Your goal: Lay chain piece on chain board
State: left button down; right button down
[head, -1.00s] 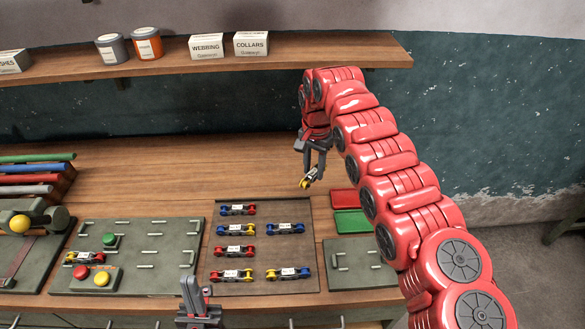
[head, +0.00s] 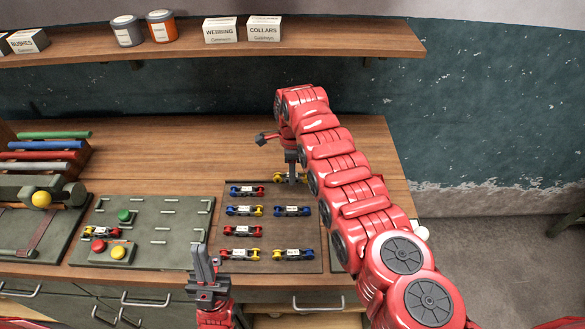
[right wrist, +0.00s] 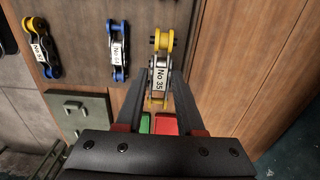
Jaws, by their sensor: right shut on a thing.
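My right gripper (head: 291,160) is shut on a chain piece (head: 289,177) with yellow ends. In the right wrist view this chain piece (right wrist: 161,68) has a white label reading No 35 and sits between the fingers. It is at the top right corner of the dark tray (head: 268,222); I cannot tell its height above it. The green chain board (head: 172,211) lies left of the tray, with light slot marks and one chain piece (head: 101,233) at its left. My left gripper (head: 205,262) points up in front of the tray and board; whether its fingers are apart is unclear.
Green (head: 124,215), red (head: 98,246) and yellow (head: 118,251) knobs stand on the board. Bare bench lies behind them. A shelf (head: 190,52) with tins and boxes runs above.

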notch_tip(320, 180, down, 7)
jog(key=b, duration=0.5)
jog(key=shift+r, duration=0.2)
jog(key=shift+c, duration=2.2)
grip_release()
jog(key=shift+r, duration=0.15)
notch_tip(320, 180, up, 11)
jog(key=b, duration=0.3)
notch_tip(320, 180, up, 6)
jog(key=p, duration=0.6)
